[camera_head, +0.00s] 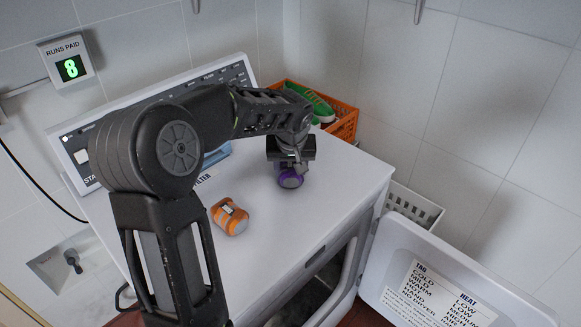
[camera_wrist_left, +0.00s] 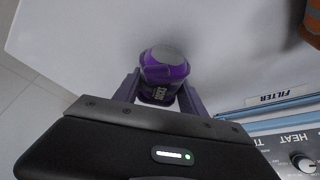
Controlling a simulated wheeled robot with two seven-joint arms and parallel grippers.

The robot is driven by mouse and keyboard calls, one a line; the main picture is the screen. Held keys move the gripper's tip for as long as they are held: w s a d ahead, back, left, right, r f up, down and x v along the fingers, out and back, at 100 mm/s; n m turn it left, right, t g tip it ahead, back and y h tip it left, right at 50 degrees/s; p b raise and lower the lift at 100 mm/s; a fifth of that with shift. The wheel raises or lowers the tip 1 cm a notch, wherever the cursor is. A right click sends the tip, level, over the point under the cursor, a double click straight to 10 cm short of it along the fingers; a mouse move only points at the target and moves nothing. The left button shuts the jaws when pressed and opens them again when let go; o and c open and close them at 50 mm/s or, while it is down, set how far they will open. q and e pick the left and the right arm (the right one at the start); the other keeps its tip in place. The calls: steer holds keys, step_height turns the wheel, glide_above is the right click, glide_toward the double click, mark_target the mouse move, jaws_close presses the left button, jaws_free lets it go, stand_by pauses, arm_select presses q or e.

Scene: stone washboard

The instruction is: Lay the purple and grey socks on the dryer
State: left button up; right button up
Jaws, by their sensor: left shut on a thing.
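The rolled purple and grey socks (camera_head: 290,180) are at the right part of the white dryer top (camera_head: 270,220). They also show in the left wrist view (camera_wrist_left: 163,72), between the two fingers. My left gripper (camera_head: 291,171) reaches down from above and is shut on the socks. They are at or just above the dryer top; I cannot tell whether they touch it. The dryer (camera_head: 330,235) has its front door (camera_head: 440,270) swung open to the right. My right gripper does not show.
An orange and grey sock roll (camera_head: 230,216) sits on the dryer top, left of the purple one. A white basket (camera_head: 413,205) is beside the dryer. The control panel (camera_head: 75,160) lines the back.

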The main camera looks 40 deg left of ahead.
arm_select(q)
steer(key=shift+f, duration=0.2)
steer(key=shift+f+b, duration=0.25)
steer(key=shift+b, duration=0.1)
steer(key=o, duration=1.4)
steer(key=shift+r, duration=0.1)
steer(key=shift+c, duration=0.2)
steer(key=shift+r, duration=0.15)
steer(key=shift+s+d+r, duration=0.1)
steer(key=shift+r, duration=0.4)
steer(key=v, duration=1.1)
steer(key=shift+b, duration=0.35)
steer(key=shift+s+d+f, duration=0.1)
